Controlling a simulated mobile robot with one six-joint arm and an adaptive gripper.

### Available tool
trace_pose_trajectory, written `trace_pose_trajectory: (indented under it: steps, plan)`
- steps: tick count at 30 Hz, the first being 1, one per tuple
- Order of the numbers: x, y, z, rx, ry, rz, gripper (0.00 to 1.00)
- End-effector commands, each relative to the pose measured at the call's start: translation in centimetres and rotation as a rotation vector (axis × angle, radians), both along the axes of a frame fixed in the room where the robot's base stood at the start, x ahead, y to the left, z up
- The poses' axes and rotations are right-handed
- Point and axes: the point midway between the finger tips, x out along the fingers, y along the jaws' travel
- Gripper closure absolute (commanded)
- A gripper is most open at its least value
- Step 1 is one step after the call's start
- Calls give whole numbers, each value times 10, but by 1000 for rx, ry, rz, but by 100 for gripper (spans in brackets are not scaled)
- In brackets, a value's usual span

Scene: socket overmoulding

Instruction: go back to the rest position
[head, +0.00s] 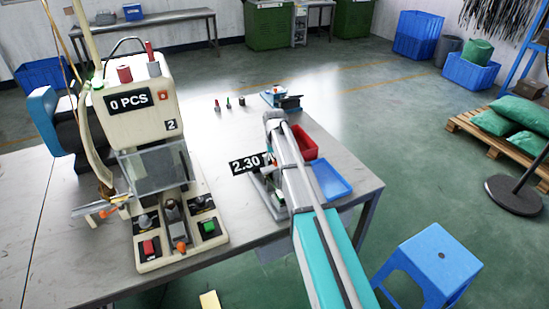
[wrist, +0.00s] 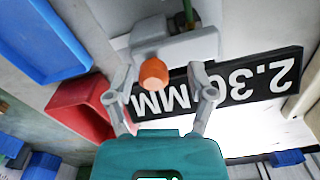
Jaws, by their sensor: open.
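My gripper (wrist: 160,72) shows in the wrist view with its two grey fingers spread and nothing held between them. An orange knob (wrist: 153,73) on a pale grey device (wrist: 175,47) appears between the fingertips; I cannot tell how far beyond them it lies. In the head view my arm reaches over the right part of the metal table (head: 225,128), and its links hide my gripper and part of the small device beneath.
A black "2.30 MM" display (head: 247,163) stands beside the arm. A red bin (head: 303,142) and blue tray (head: 330,180) lie right of it. The white moulding machine (head: 140,110) stands left. A blue stool (head: 427,262) is on the floor at right.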

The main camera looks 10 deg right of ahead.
Motion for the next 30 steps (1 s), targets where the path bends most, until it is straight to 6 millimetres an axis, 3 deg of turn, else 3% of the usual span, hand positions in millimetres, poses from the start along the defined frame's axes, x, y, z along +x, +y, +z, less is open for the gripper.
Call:
trace_pose_trajectory:
  steps: [5, 11, 14, 24, 30]
  plan:
    - [-10, 0, 2, -1, -1, 0, 30]
    - [-48, 1, 7, -1, -1, 2, 30]
    - [-80, 3, 11, -2, -1, 4, 30]
    - [-211, 9, 27, -2, -1, 15, 30]
    - [-263, 12, 33, -2, -1, 20, 30]
